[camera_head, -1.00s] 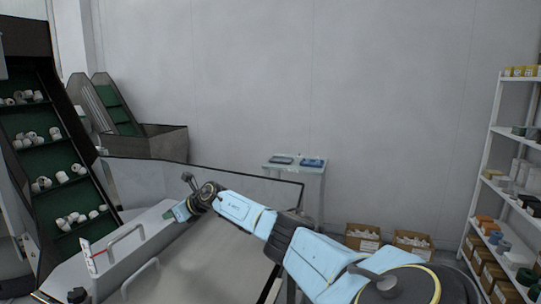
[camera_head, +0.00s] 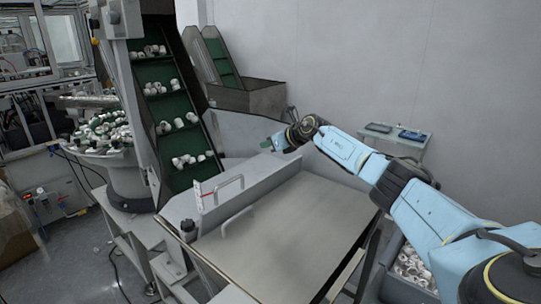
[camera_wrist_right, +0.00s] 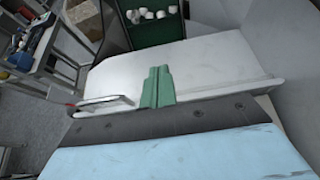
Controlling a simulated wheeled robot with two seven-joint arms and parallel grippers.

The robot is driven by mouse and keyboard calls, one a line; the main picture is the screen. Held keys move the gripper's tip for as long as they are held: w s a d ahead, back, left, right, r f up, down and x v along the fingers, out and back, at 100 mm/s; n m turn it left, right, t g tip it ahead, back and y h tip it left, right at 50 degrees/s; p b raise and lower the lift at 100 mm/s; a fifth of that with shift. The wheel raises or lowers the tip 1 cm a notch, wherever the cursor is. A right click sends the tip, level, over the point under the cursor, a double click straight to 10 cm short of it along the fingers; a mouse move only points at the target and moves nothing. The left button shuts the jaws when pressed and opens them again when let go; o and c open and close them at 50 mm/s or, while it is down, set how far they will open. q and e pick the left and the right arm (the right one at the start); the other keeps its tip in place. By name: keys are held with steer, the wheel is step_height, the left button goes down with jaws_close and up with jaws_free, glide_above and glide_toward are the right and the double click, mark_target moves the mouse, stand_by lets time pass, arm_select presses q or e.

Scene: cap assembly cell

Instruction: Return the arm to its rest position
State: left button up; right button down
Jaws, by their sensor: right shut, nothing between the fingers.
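My right arm (camera_head: 345,150) in light blue and black reaches in from the lower right of the head view. It stretches over the grey metal work table (camera_head: 290,225). My right gripper (camera_head: 266,144) is at its far end, pointing left, above the table's raised back part. In the right wrist view the green fingers (camera_wrist_right: 157,86) are together, with nothing between them. They show in front of a pale panel with a metal handle (camera_wrist_right: 105,103). My left gripper is not in view.
A green-belted conveyor (camera_head: 178,125) with white caps rises behind the table at left. A round feeder full of caps (camera_head: 105,135) stands further left. A bin of white parts (camera_head: 408,270) is below my right arm. A small side table (camera_head: 395,137) stands by the wall.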

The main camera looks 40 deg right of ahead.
steer(key=shift+r, duration=2.3)
